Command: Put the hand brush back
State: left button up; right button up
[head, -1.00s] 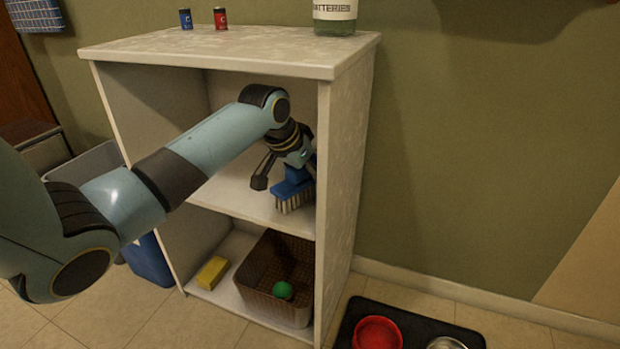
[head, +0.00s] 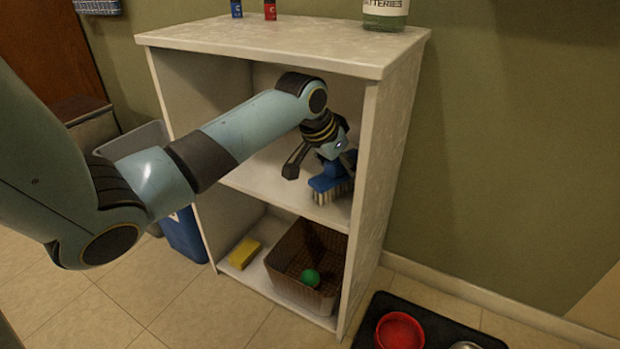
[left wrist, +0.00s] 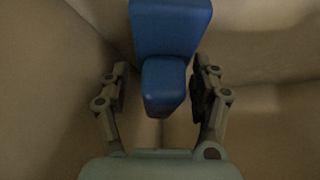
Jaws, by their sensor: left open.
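The hand brush (head: 330,187), blue with pale bristles, stands bristles down on the shelf unit's middle shelf (head: 262,186), near the right side wall. My left gripper (head: 322,168) reaches into this compartment from above the brush. Its jaws are open, with one dark finger to the left of the brush. In the left wrist view the blue handle (left wrist: 165,85) lies between the two spread fingers (left wrist: 160,78), with a gap visible on each side. The bristles are hidden there. My right gripper is not in view.
A brown basket (head: 290,278) with a green ball (head: 309,278) and a yellow sponge (head: 243,253) are on the bottom shelf. Batteries and a jar (head: 386,12) stand on the unit's top (head: 290,42). A red bowl (head: 400,331) sits on a dark floor mat.

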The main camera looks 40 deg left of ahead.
pick_arm(q)
jog(key=s+p, duration=0.1)
jog(key=s, duration=0.2)
jog(key=s+a+p, duration=0.1)
jog(key=s, duration=0.3)
jog(key=s+p, duration=0.1)
jog(key=s, duration=0.2)
jog(key=shift+s+a, duration=0.2)
jog(key=shift+s, duration=0.05)
jog(key=s+d+f+g, duration=0.1)
jog(key=s+f+g, duration=0.1)
jog(key=s+f, duration=0.7)
jog(key=s+d+f+g+y, duration=0.1)
jog(key=s+d+f+g, duration=0.1)
jog(key=s+f, duration=0.7)
jog(key=s+d+f+n+g+y, duration=0.1)
jog(key=s+f, duration=0.8)
jog(key=s, duration=1.1)
jog(key=shift+d+f+g, duration=0.4)
jog(key=shift+d, duration=0.2)
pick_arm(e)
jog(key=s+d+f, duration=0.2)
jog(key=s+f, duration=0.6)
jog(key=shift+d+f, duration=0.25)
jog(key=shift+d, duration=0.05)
pick_arm(q)
jog(key=shift+p, duration=0.3)
